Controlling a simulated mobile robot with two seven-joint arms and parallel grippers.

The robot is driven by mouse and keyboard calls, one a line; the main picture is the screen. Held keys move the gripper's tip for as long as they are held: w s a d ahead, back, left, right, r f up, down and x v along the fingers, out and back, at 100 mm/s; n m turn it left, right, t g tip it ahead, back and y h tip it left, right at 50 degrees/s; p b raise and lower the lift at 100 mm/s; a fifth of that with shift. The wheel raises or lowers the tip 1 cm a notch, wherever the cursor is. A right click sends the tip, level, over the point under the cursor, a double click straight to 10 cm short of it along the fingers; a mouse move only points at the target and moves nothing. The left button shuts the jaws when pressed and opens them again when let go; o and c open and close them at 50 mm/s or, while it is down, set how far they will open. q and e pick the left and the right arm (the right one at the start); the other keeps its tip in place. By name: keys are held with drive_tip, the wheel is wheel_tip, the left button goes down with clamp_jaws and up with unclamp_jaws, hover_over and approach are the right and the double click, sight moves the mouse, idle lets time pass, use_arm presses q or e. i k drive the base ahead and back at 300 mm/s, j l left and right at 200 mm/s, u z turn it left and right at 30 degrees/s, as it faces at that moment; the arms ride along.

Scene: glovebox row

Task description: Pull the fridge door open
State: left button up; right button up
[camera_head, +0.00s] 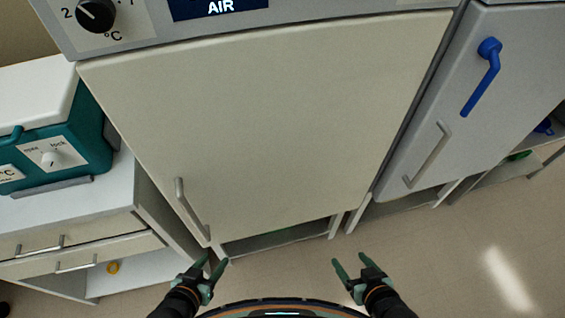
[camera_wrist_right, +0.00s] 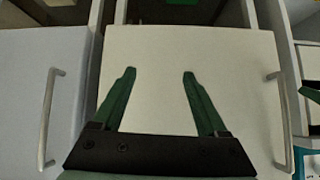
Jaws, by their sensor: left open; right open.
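A large cream door (camera_head: 270,120) fills the middle of the head view, under a panel with a °C dial (camera_head: 95,14); I take it as the fridge door. It looks shut. Its grey bar handle (camera_head: 190,210) is at its lower left. In the right wrist view the door (camera_wrist_right: 230,80) lies beyond my fingers, with the handle (camera_wrist_right: 281,118) at its right edge. My left gripper (camera_head: 215,262) is open and empty, just below the handle in the picture and apart from it. My right gripper (camera_head: 349,259) is open and empty, below the door's right part; its fingers (camera_wrist_right: 159,72) touch nothing.
A grey door (camera_head: 450,110) with a blue lever (camera_head: 485,75) and its own bar handle (camera_head: 428,155) stands at the right. At the left, a teal and white box (camera_head: 55,150) stands on a drawer cabinet (camera_head: 75,215). Floor (camera_head: 440,260) is clear in front.

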sight(244, 133)
drive_tip(key=k+j+u, duration=0.1)
drive_tip(key=u, duration=0.25)
drive_tip(key=k+j+u, duration=0.2)
drive_tip(key=u, duration=0.15)
drive_tip(key=k+j+u, duration=0.2)
drive_tip(key=u, duration=0.15)
